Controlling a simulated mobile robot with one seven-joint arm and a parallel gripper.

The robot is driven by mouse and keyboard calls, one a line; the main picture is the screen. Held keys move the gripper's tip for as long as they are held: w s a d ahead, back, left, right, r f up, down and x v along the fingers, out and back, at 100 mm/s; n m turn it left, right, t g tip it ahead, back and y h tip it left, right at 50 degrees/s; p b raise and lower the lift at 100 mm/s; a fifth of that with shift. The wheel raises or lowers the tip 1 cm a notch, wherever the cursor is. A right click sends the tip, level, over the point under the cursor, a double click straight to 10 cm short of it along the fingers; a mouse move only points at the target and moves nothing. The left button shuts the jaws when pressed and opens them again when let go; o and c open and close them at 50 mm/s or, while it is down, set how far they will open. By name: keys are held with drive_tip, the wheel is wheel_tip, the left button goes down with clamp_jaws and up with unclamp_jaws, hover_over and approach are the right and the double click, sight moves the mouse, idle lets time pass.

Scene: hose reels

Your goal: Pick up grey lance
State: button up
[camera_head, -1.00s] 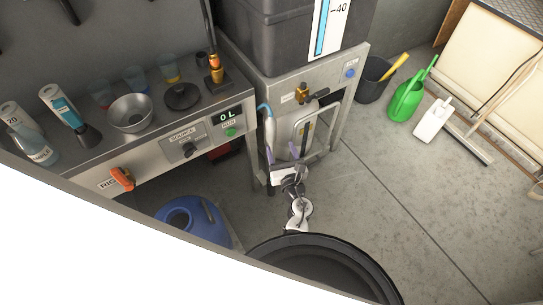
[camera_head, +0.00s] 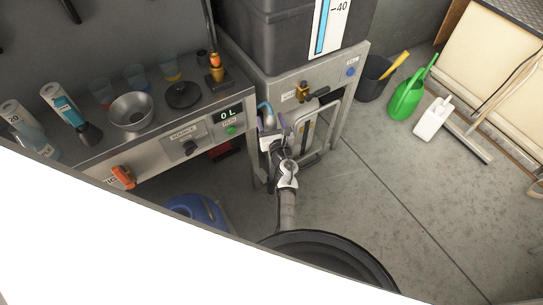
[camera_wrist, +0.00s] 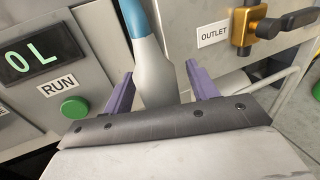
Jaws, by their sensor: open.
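The grey lance (camera_wrist: 156,68) is upright in the wrist view, with a blue section at its top. Its lower part is hidden behind my gripper's body. My gripper (camera_wrist: 160,88) is open, with one purple finger on each side of the lance. A gap shows between the lance and the fingers, clearer on the right. In the head view my gripper (camera_head: 271,124) is in front of the steel stand, at the lance's place. There the arm hides most of the lance, and only its blue top (camera_head: 264,109) shows clearly.
The steel stand (camera_head: 356,57) has an outlet valve (camera_head: 304,92) right of the lance and a bent pipe frame below it. The counter with the RUN button (camera_head: 231,131) is close on the left. A blue canister (camera_head: 195,209) stands below.

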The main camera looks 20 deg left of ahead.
drive_tip(key=shift+w+a, duration=0.2)
drive_tip(key=shift+w, duration=0.05)
clamp_jaws()
drive_tip(key=shift+r, duration=0.15)
idle(0.4)
